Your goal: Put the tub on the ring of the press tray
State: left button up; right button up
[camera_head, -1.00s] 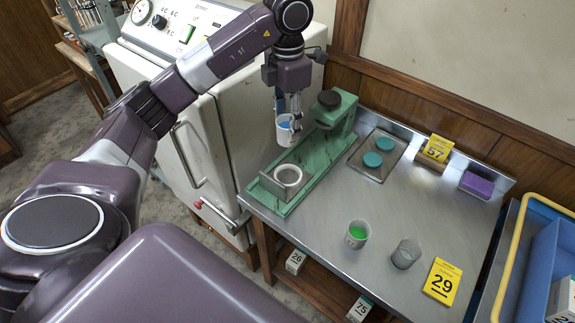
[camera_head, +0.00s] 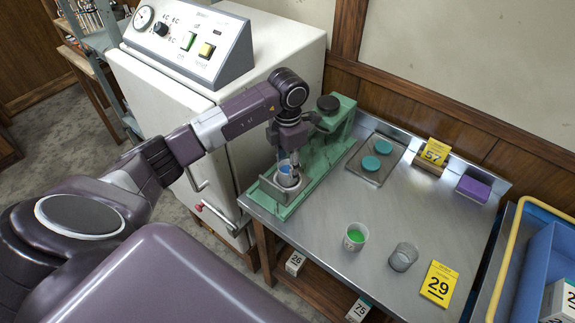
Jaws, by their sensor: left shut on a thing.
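The tub, a small white cup with blue contents (camera_head: 285,171), is in my left gripper (camera_head: 288,163), which is shut on it. The gripper points down over the front end of the green press (camera_head: 322,165). The tub is upright at the white ring (camera_head: 291,187) of the press tray (camera_head: 270,190). Part of the ring shows around its lower end. I cannot tell whether the tub touches the ring. The fingers hide part of the tub. My right gripper is not in view.
A white cup with green contents (camera_head: 355,236) and a grey clear cup (camera_head: 403,256) stand on the metal table (camera_head: 330,225). Teal discs lie on a small tray (camera_head: 366,176) behind. A purple block (camera_head: 474,189) is at the back right. A white cabinet (camera_head: 165,110) stands left.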

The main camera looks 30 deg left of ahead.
pick_arm(q)
jog(key=shift+f, duration=0.1)
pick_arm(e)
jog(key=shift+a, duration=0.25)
pick_arm(q)
jog(key=shift+f, duration=0.1)
jog(key=o, duration=1.2)
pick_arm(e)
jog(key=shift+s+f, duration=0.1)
pick_arm(q)
jog(key=shift+r, duration=0.2)
jog(key=shift+r+b, duration=1.45)
jog(key=shift+r, duration=4.5)
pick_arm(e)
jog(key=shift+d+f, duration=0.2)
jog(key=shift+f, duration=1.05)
